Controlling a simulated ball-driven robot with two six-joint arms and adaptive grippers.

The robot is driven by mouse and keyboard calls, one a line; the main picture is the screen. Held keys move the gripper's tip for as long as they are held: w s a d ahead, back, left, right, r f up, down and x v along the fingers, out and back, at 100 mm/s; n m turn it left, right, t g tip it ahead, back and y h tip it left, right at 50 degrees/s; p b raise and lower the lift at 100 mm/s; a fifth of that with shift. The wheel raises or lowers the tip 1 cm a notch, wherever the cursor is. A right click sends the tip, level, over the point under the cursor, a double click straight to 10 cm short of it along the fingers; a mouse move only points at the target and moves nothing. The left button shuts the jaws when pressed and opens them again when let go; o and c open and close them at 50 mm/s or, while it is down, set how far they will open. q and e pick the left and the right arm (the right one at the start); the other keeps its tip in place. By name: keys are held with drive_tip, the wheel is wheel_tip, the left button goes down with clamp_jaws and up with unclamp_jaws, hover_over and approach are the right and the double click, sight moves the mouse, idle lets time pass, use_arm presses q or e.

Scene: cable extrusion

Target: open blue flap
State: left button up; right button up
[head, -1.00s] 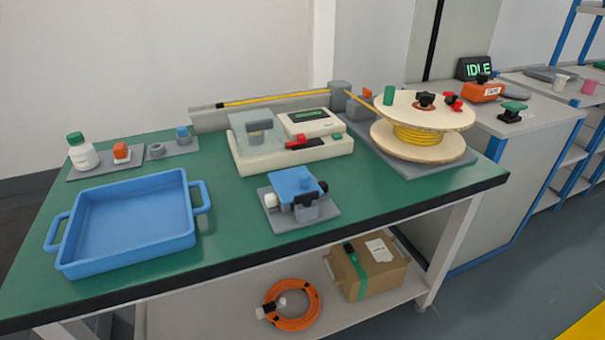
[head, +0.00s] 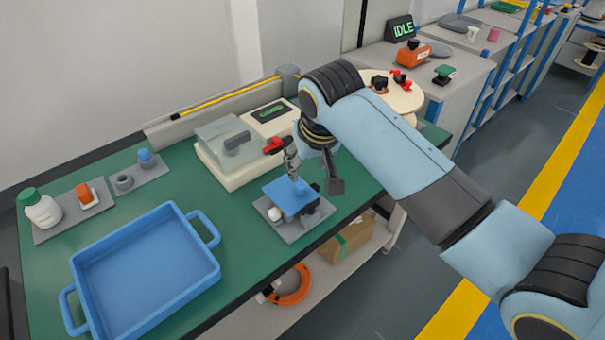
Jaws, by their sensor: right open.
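The blue flap (head: 283,194) is a flat blue plate with a small raised knob. It lies roughly level on top of a small grey fixture (head: 318,216) near the front edge of the green table. My right gripper (head: 314,184) hangs over the fixture from the right, its fingers spread and empty. One finger is close to the knob and the other is to the right of the flap. I cannot tell whether the near finger touches the knob. The gripper and arm hide part of the fixture's back. My left gripper is not in view.
A blue tray (head: 150,278) stands at the left front. A cream machine with a clear cover (head: 222,136) stands behind the flap. My right arm partly hides the cable spool (head: 404,98). A bottle (head: 40,211) is at far left. Green table is bare between tray and machine.

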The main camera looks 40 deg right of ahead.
sight(301, 186)
drive_tip(key=b+x, duration=0.1)
drive_tip(key=x, duration=0.8)
drive_tip(key=shift+a+f, duration=0.1)
drive_tip(key=shift+f, duration=0.1)
drive_tip(key=shift+w+f, duration=0.1)
drive_tip(key=shift+f, duration=0.3)
drive_tip(key=c, duration=0.9)
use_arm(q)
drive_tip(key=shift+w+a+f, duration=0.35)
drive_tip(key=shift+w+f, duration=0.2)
use_arm(e)
clamp_jaws()
